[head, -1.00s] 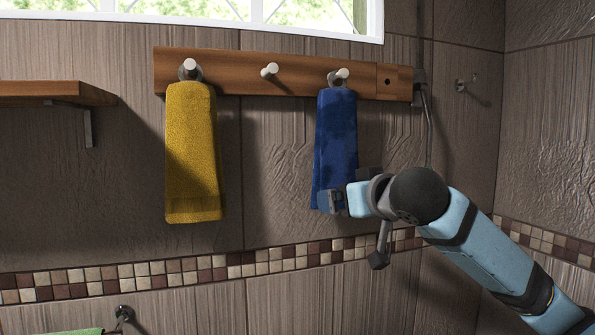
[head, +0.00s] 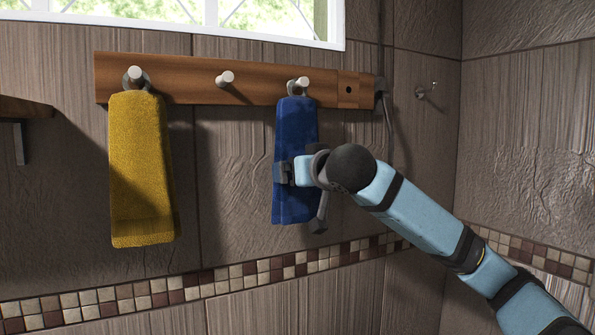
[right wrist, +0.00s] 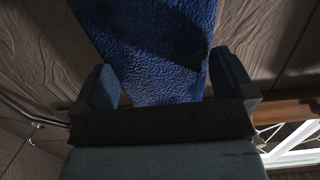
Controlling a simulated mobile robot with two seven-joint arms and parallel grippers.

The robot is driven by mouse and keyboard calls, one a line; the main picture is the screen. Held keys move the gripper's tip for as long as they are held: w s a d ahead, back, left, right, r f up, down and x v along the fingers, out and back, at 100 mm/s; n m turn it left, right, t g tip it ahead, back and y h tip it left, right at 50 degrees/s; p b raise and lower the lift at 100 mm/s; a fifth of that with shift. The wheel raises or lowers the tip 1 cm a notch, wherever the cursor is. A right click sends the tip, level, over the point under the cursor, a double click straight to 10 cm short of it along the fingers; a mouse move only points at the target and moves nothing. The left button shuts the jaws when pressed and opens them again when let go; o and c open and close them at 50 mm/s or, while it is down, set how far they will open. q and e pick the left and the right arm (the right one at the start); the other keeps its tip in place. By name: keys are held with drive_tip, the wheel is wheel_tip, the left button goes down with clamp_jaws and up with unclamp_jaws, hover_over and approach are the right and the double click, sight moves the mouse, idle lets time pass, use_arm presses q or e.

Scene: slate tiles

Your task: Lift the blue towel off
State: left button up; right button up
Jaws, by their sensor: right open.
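The blue towel (head: 296,125) hangs from the right peg (head: 298,86) of a wooden rack on the wall. My right gripper (head: 281,172) is in front of the towel's middle to lower part, and its wrist hides some of the cloth. In the right wrist view the blue towel (right wrist: 150,50) runs down between the two spread fingers of my right gripper (right wrist: 168,85). The fingers are open, one on each side of the cloth. My left gripper is not in view.
A yellow towel (head: 141,170) hangs from the left peg of the wooden rack (head: 185,78). The middle peg (head: 225,79) is bare. A small metal hook (head: 421,93) is on the wall at right. A wooden shelf (head: 25,108) is at the left edge.

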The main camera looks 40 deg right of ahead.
drive_tip(key=p+x, duration=0.1)
drive_tip(key=x, duration=0.1)
drive_tip(key=r+p+x, duration=0.1)
drive_tip(key=x, duration=0.1)
drive_tip(key=shift+w+d, duration=0.25)
drive_tip(key=shift+w, duration=0.05)
drive_tip(key=c, duration=0.8)
